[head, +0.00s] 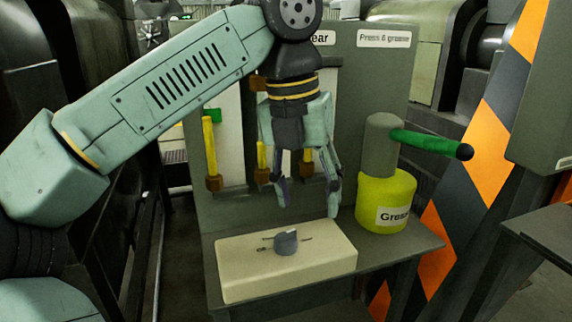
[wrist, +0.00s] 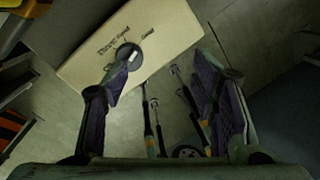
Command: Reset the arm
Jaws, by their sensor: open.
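My gripper (head: 306,200) points down above the bench, with its two fingers apart and nothing between them. My arm reaches in from the left in the head view. Below the gripper, a cream box (head: 235,270) with a dark grey knob (head: 286,242) sits on the bench. In the wrist view my gripper's fingers (wrist: 165,95) are spread, and the cream box (wrist: 85,75) shows beyond them, with printed labels, one reading "Good". The knob (wrist: 128,55) is partly behind the left finger. The gripper is clear of the box.
A yellow grease pot (head: 385,205) with a green handle (head: 425,142) stands right of the gripper. A grey back panel (head: 370,85) rises behind, with yellow levers (head: 209,145) in slots. An orange-and-black striped post (head: 490,130) is at the right. The bench's front edge is close to the box.

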